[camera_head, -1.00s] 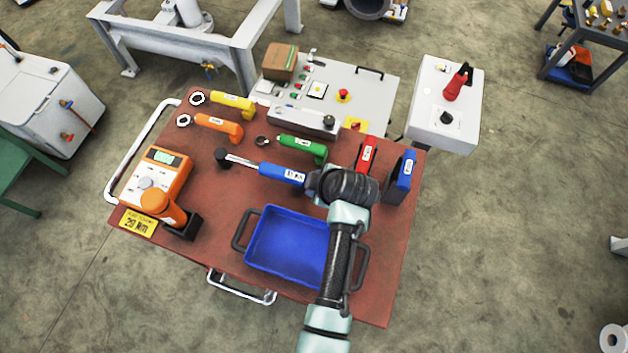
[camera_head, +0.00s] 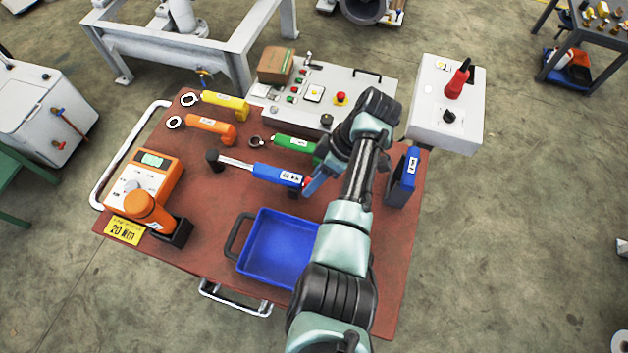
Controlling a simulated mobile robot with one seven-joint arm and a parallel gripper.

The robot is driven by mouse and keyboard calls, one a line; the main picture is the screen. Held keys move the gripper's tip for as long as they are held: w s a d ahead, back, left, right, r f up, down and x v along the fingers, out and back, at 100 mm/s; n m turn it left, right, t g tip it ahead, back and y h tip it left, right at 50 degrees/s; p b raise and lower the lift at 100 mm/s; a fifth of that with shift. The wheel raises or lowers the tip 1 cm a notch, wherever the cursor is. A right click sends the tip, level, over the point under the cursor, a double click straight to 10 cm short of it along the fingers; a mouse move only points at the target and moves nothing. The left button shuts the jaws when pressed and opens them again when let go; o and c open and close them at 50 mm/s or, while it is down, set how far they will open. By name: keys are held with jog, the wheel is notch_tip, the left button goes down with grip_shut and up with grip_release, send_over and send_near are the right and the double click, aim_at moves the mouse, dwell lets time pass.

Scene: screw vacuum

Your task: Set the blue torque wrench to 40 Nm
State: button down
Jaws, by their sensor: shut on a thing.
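The blue torque wrench (camera_head: 272,172) lies across the middle of the brown table, its dark head to the left and its blue handle to the right. A small white label or scale is near the handle's end; its value is too small to read. My gripper (camera_head: 309,184) is at the right end of the handle, by a small red part, and is shut on the wrench's handle end. The arm hides part of this contact.
A blue tray (camera_head: 247,262) lies below the wrench. Green (camera_head: 290,142), orange (camera_head: 215,131) and yellow (camera_head: 225,101) wrenches lie above. An orange tester (camera_head: 135,188) and a yellow sign (camera_head: 124,230) are left.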

jog(key=shift+s+f, duration=0.1)
dwell(0.3)
jog(key=shift+c, duration=2.4)
grip_release()
jog(key=p+v, duration=0.3)
jog(key=v, duration=1)
